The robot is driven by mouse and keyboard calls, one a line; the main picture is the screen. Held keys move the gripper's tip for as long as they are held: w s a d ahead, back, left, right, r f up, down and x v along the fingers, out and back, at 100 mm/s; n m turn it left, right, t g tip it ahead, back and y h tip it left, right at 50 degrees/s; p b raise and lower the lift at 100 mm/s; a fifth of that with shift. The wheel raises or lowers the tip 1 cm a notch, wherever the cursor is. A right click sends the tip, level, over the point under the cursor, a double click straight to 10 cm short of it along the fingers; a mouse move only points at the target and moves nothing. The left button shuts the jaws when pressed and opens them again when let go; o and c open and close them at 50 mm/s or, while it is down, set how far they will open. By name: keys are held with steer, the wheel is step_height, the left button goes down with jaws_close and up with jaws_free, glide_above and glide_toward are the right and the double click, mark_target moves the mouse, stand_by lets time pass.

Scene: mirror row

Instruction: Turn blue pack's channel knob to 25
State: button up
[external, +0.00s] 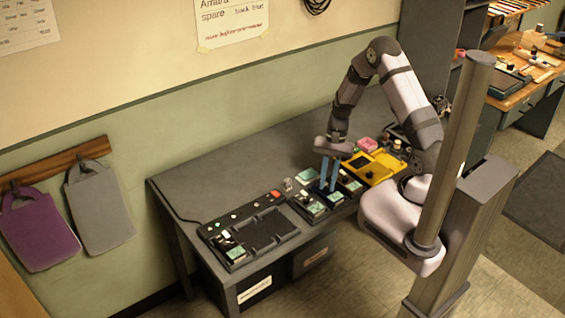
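My gripper (328,188) points down over a row of small packs on the grey table. Its two bluish fingers are side by side, with their tips at or just above a dark blue pack (335,198). The fingers cover part of this pack, and its channel knob and any number are too small or hidden to make out. I cannot tell whether the fingers touch a knob or grip anything. Another dark pack with a pale green panel (316,209) stands just left of the fingers, and one more (349,184) stands just right.
A black tray unit (285,237) with a red button lies at the table's left front. A yellow case (383,160) and a pink item (367,144) are to the right. A small clear object (288,184) stands behind the packs. The table's back left (215,175) is clear.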

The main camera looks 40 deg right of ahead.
steer(key=shift+n+h, duration=0.3)
steer(key=shift+n, duration=0.4)
jaws_close()
steer(key=n, duration=0.1)
steer(key=n+g+h, duration=0.1)
steer(key=n, duration=0.1)
steer(key=shift+w+a, duration=0.15)
steer(key=shift+w, duration=0.05)
steer(key=shift+a+n+g+h, duration=0.15)
steer(key=shift+n+g+h, duration=0.3)
steer(key=shift+n, duration=1.15)
steer(key=o, duration=0.8)
jaws_free()
steer(key=shift+o, duration=0.2)
steer(key=a+b+v, duration=0.1)
steer(key=b+v, duration=0.1)
steer(key=v, duration=0.5)
steer(key=shift+d+r, duration=0.15)
steer(key=shift+d, duration=0.35)
